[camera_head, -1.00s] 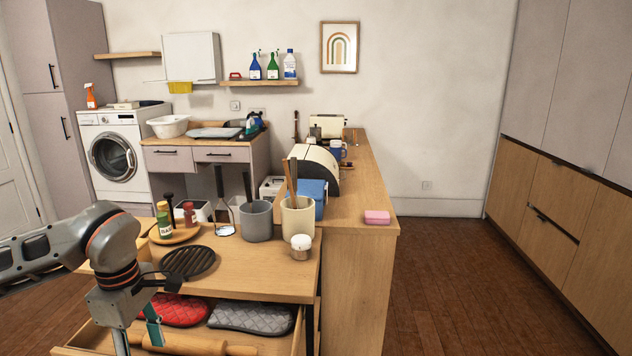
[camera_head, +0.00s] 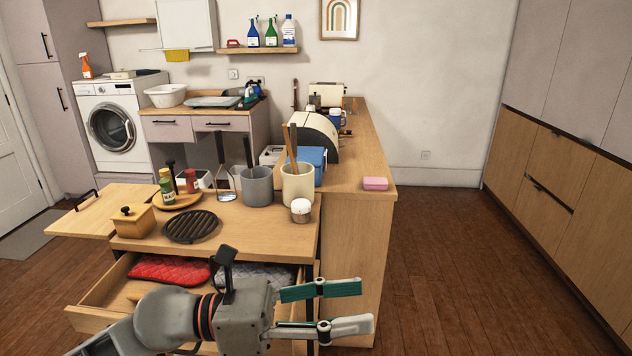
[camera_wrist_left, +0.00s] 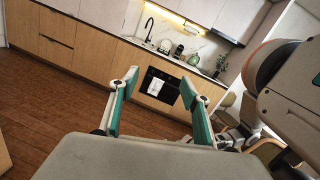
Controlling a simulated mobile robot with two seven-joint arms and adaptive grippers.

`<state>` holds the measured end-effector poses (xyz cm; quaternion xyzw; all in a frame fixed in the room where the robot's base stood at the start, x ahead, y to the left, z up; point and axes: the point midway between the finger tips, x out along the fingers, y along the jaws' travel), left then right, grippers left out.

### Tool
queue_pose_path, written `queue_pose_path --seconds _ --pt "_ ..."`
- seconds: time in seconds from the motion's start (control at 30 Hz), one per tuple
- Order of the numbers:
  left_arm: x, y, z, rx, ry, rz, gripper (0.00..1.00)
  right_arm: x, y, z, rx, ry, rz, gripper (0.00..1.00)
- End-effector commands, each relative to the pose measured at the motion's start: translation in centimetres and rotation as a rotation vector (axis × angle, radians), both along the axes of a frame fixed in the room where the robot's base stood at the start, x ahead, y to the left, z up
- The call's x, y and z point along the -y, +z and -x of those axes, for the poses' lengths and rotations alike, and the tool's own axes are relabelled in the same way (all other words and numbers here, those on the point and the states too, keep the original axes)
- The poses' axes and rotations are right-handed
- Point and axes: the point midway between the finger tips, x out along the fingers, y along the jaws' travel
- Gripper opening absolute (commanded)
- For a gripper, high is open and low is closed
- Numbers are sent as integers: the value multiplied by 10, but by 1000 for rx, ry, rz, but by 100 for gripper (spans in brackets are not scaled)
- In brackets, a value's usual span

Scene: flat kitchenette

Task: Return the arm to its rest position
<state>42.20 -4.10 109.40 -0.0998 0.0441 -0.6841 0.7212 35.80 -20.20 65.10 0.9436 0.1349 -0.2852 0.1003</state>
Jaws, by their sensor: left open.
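My left gripper (camera_head: 322,307) is open and empty in the head view, in front of the counter's end panel and pointing right. Its two teal-lined fingers are apart. My left arm's wrist lies in front of the open drawer and hides part of it. In the left wrist view the open fingers (camera_wrist_left: 158,101) have only the room between and beyond them.
The open drawer (camera_head: 88,318) holds a red mitt (camera_head: 170,269) and a grey mitt (camera_head: 262,274). On the counter above stand a trivet (camera_head: 190,226), a wooden box (camera_head: 132,220) and utensil crocks (camera_head: 298,184). The floor (camera_head: 440,270) to the right is clear.

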Motion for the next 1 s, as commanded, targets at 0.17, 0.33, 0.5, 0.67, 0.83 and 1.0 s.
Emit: queue_pose_path --seconds 0.17,0.33,0.5,0.67,0.83,1.0 --pt "-28 55 -35 -289 204 388 47 0 -1 1 -2 1 0 100" --pt "-94 61 -84 -592 441 716 47 0 -1 0 -2 1 0 100" --pt "-181 12 -119 -904 718 1002 47 0 -1 0 -1 1 0 100" --pt "-258 -67 -118 -1173 997 1217 47 0 1 -1 2 0 -1 100" --pt "-323 -158 -82 -1404 1300 1378 47 -1 2 -1 5 1 -2 100" --pt "-361 -222 -32 -1553 1543 1465 47 0 2 -2 5 1 -2 100"
